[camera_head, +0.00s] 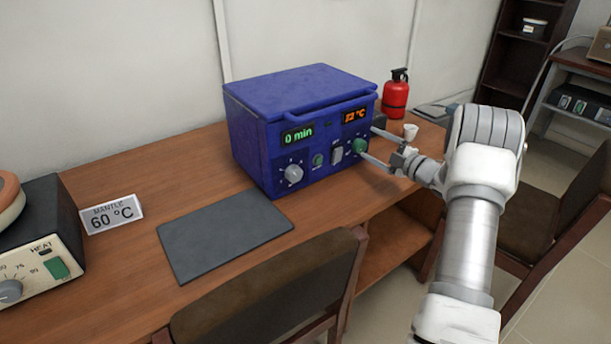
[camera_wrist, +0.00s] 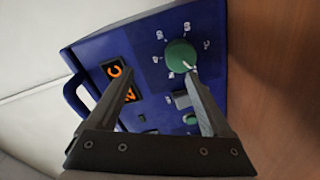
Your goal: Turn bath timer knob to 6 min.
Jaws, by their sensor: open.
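The blue bath (camera_head: 300,125) stands on the wooden bench, with a green display reading "0 min" and an orange °C display whose number is hard to read. The grey timer knob (camera_head: 293,173) is on the left of its front panel, below the "0 min" display. A green knob (camera_head: 359,146) sits at the right under the orange display; it also shows in the wrist view (camera_wrist: 181,55). My gripper (camera_head: 367,146) is open and empty in front of the panel's right end, near the green knob. The grey timer knob is not visible in the wrist view.
A grey mat (camera_head: 225,232) lies in front of the bath. A "60 °C" sign (camera_head: 112,214) and a heating mantle (camera_head: 38,240) are at the left. A small white cup (camera_head: 410,132) and red extinguisher (camera_head: 396,95) stand at the right. A chair (camera_head: 275,290) stands before the bench.

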